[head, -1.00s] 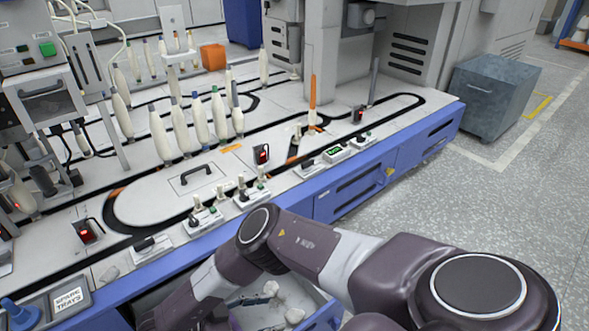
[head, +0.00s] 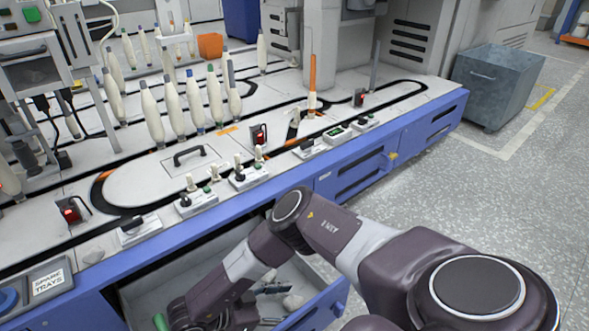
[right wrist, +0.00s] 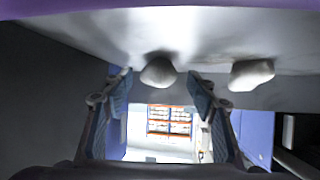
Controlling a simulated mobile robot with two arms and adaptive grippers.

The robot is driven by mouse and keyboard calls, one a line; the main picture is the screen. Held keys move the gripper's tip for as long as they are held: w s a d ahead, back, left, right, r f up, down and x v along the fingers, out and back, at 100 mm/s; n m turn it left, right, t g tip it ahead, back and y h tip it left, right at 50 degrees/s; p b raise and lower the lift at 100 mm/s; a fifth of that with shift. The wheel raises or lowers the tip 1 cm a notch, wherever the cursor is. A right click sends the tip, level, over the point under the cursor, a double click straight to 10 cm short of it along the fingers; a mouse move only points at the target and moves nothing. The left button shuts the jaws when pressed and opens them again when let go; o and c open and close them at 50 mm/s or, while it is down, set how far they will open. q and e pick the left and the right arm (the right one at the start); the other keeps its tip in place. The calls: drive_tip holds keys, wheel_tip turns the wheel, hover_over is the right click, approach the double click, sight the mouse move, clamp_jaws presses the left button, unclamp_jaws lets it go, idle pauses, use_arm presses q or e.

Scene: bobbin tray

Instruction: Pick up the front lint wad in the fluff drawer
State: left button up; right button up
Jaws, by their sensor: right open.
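The fluff drawer (head: 335,300) stands open below the blue front of the machine. My right arm reaches down into it and hides much of its inside. A pale lint wad (head: 293,301) lies on its floor beside my right gripper (head: 272,292), which is partly hidden by the arm. The right wrist view shows one whitish wad (right wrist: 158,71) between the open fingertips of the gripper (right wrist: 160,80), with no contact clear. A second wad (right wrist: 251,73) lies to the right, outside the fingers. I cannot tell which wad is the front one. My left gripper is not in view.
The machine top above the drawer carries switch boxes (head: 195,201), a black handle (head: 190,155) and several white bobbins (head: 152,115). A spare trays sign (head: 47,282) is at the lower left. A grey bin (head: 497,85) stands on open floor at the right.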

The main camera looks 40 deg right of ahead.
drive_tip(key=shift+c, duration=0.3)
drive_tip(key=c, duration=0.8)
drive_tip(key=shift+o, duration=0.2)
drive_tip(key=shift+r, duration=0.1)
